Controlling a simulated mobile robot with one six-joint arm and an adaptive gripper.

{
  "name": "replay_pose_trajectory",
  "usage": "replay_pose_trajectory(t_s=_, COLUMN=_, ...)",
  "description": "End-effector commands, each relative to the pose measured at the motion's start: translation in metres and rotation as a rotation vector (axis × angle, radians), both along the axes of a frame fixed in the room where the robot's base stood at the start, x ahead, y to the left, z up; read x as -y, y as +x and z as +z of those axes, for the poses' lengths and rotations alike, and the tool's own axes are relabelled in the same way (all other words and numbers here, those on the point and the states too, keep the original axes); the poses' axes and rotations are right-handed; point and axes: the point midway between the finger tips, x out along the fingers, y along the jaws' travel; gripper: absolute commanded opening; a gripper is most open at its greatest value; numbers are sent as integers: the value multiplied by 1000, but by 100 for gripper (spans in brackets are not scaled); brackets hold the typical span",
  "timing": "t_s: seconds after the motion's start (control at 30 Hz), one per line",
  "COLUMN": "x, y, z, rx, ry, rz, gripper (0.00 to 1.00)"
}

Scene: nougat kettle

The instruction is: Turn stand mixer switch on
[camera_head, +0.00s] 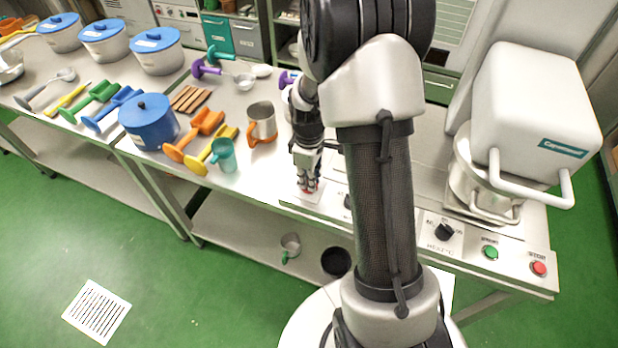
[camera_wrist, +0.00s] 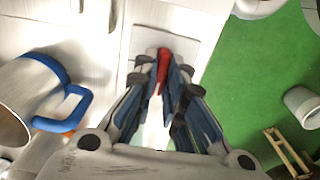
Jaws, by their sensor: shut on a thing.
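My gripper (camera_head: 308,188) is low at the front edge of the metal counter, left of my arm column. In the wrist view its fingers (camera_wrist: 164,80) are closed around a narrow red piece (camera_wrist: 163,62), which stands at a pale plate (camera_wrist: 178,22). The red piece looks like a small switch lever; its lower part is hidden by the fingers. A white boxy machine (camera_head: 535,105) with a metal bowl stands at the right. Below it are a black rotary knob (camera_head: 444,232), a green button (camera_head: 490,252) and a red button (camera_head: 538,268).
In the wrist view, a metal mug with a blue handle (camera_wrist: 75,105) is close on the left. A metal mug with an orange handle (camera_head: 262,122), a teal cup (camera_head: 223,155) and colored scoops crowd the counter left of my gripper. Green floor lies in front.

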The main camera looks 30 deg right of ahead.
Motion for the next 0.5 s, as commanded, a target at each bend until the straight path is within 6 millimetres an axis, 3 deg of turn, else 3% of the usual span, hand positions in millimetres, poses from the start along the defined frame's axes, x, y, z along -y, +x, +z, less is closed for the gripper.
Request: replay_pose_trajectory(t_s=0.5, x=0, y=0, z=0, rx=0, ry=0, rz=-18, gripper=0)
